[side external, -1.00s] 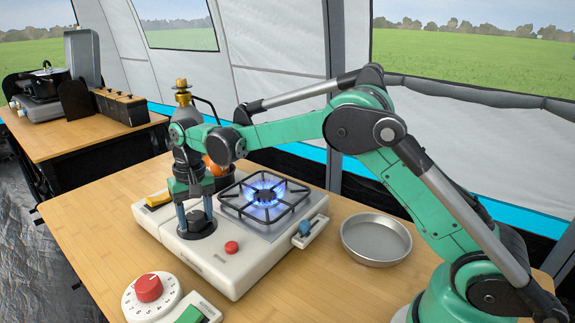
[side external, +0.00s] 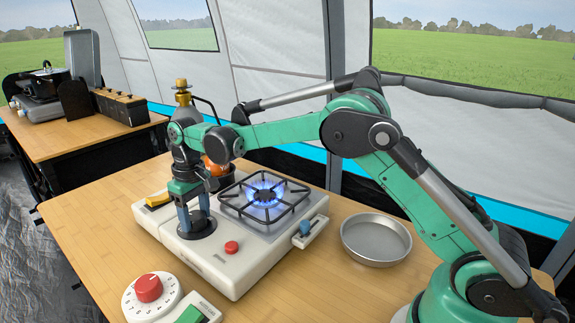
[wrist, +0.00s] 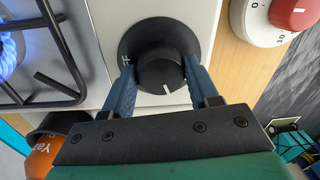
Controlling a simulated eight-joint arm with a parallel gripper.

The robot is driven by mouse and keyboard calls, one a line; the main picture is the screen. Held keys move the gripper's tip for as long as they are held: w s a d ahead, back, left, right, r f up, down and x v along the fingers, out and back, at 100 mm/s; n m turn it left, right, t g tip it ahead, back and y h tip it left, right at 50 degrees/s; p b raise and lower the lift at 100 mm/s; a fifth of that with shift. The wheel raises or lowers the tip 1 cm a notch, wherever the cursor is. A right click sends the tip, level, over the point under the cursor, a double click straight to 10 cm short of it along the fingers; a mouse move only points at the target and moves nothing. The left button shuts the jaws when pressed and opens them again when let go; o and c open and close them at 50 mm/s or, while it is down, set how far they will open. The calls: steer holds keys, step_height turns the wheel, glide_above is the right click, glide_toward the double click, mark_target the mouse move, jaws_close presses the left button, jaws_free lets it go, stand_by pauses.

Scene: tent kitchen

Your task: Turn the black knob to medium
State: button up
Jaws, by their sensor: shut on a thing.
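The black knob (wrist: 160,62) sits on its dark round plate on the white stove (wrist: 180,12). In the wrist view its short white pointer line faces the lower edge of the picture, and a mark like an F shows on the plate at the left. My gripper (wrist: 161,84) is shut on the knob, one blue finger at each side. In the side view my gripper (side external: 196,222) points straight down on the stove's front left, hiding most of the knob. The burner (side external: 264,195) under the black grate is lit with a blue flame.
A white timer with a red knob (side external: 149,288) stands in front. An orange-labelled can (wrist: 42,158) is close to my gripper. A metal pan (side external: 376,239) lies at right.

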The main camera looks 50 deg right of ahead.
mark_target(197, 214)
steer(key=o, duration=1.3)
steer(key=shift+r, duration=0.1)
steer(key=shift+d+r, duration=0.2)
steer(key=shift+r, duration=2.55)
